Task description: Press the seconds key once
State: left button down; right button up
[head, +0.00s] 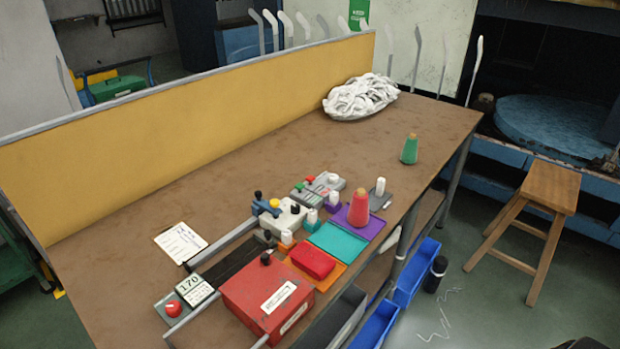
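No label that reads "seconds" can be made out, so I cannot tell which control is the seconds key. A small unit with a red knob (173,308) sits at the bench's near left, next to a white counter panel (195,292) reading 170. A grey block (318,188) with small red and green buttons stands farther back on the bench. A white device (288,216) with blue and yellow parts and a black knob stands nearby. Neither of my grippers is in view.
Blue bins (417,272) and a stool (550,187) stand right.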

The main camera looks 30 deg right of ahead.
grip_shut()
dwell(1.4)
